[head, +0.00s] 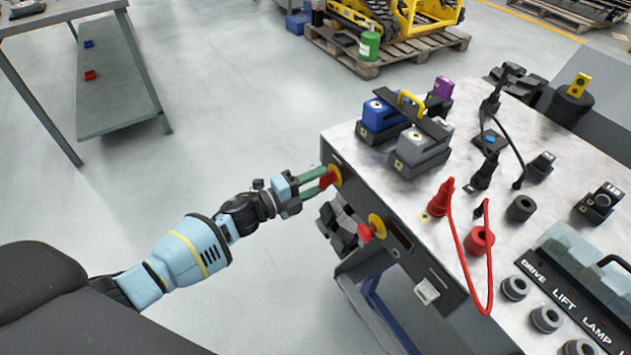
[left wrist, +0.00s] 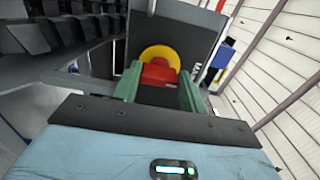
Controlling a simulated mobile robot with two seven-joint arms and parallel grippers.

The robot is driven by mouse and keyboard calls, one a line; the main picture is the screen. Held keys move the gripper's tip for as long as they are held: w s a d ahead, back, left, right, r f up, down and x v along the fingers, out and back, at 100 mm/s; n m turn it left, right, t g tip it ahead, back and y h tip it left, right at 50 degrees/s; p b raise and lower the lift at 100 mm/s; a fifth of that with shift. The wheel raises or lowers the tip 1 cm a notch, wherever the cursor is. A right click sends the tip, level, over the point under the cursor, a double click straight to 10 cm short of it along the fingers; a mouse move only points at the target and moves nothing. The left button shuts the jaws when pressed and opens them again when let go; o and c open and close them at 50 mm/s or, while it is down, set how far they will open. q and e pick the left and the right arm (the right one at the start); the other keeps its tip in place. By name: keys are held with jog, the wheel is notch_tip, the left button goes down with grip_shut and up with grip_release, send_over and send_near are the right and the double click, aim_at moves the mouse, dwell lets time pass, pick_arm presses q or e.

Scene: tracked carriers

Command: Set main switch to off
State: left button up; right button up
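The main switch (head: 328,180) is a red handle on a round yellow plate (head: 337,174) on the upright side panel of the bench. In the left wrist view the red handle (left wrist: 158,75) sits straight ahead, with the yellow plate (left wrist: 160,53) behind it. My left gripper (head: 322,179) has its green fingertips on either side of the handle. The handle fills the gap between the fingers, which look closed on it; its exact angle is partly hidden. My right gripper does not show.
A second red knob on a yellow disc (head: 377,224) sits nearby on the same panel. The bench top (head: 350,145) holds blue and grey connector blocks, a red plug (head: 439,198) with a cable, and a labelled control box. Open floor lies left of the bench.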

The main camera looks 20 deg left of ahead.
pick_arm(q)
jog(key=o, duration=0.4)
jog(key=shift+o, duration=0.2)
jog(key=v, duration=0.7)
jog(key=shift+s+a, duration=0.25)
jog(key=shift+s, duration=0.1)
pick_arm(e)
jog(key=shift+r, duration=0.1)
